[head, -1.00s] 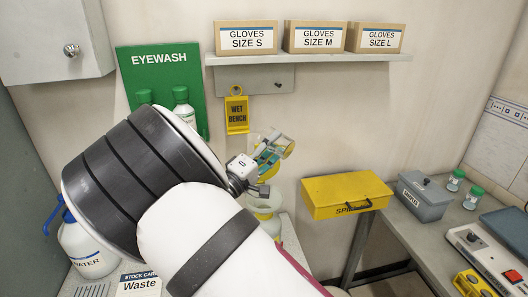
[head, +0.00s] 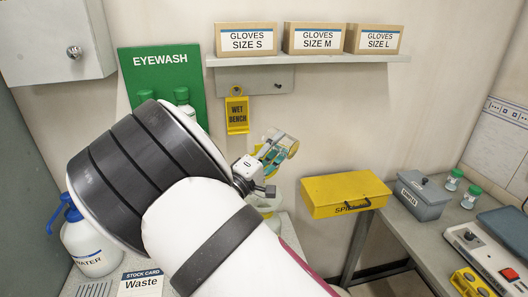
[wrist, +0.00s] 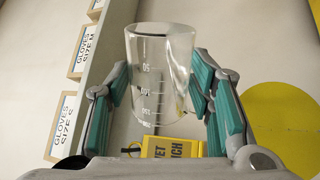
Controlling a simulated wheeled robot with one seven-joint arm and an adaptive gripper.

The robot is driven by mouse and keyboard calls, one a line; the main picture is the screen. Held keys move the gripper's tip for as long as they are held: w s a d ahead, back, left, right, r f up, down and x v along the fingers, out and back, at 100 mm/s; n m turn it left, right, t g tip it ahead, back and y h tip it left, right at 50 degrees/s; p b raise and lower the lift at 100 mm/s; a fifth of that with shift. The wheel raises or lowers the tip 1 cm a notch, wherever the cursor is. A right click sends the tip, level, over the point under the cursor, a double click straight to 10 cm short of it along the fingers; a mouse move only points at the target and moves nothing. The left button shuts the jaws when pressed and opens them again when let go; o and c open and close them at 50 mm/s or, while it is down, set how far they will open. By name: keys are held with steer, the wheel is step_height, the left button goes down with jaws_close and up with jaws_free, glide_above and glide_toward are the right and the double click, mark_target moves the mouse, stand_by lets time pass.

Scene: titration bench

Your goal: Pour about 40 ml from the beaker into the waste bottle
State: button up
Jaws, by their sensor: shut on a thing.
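My gripper (head: 270,158) is shut on a clear glass beaker (wrist: 160,70), with teal finger pads on either side of it in the wrist view. A pale vessel (head: 264,203), probably the waste bottle, stands below my gripper, mostly hidden behind my arm. No stream of liquid can be made out.
A yellow spill box (head: 346,194) is to the right. A wet bench sign (head: 237,112) hangs behind. A shelf (head: 320,60) holds glove boxes.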

steer(key=shift+w+a+r+n+t+y+p, duration=0.1)
steer(key=shift+r+n+t+y+p, duration=0.2)
steer(key=shift+n, duration=0.6)
steer(key=shift+w+a+r+n+t+y+p, duration=0.1)
steer(key=shift+r+n+y+p, duration=0.15)
steer(key=shift+n+p, duration=0.45)
stand_by(0.3)
